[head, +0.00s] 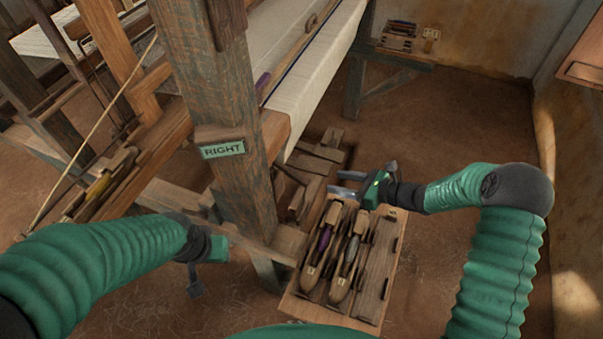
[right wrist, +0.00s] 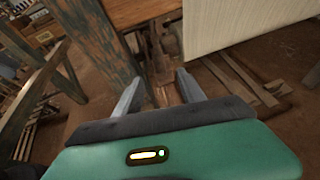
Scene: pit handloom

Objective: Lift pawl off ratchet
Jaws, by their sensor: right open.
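I cannot make out the pawl or the ratchet in either view; the loom's right post and cloth may hide them. My right gripper (head: 350,186) is open and empty, just right of the loom's post and above the far end of a wooden shuttle tray. In the right wrist view its two grey fingers (right wrist: 158,90) stand apart, with loom timber and floor beyond them and nothing between them. My left gripper (head: 196,284) hangs low left of the post, seen from behind; its jaws are unclear.
The loom post (head: 238,185) bears a green "RIGHT" sign (head: 222,149). White cloth (head: 318,75) slopes behind it. The tray (head: 330,315) holds two shuttles (head: 346,258). Wooden pedals (head: 318,160) lie beyond the post. Bare floor (head: 460,120) is open at right, before the wall.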

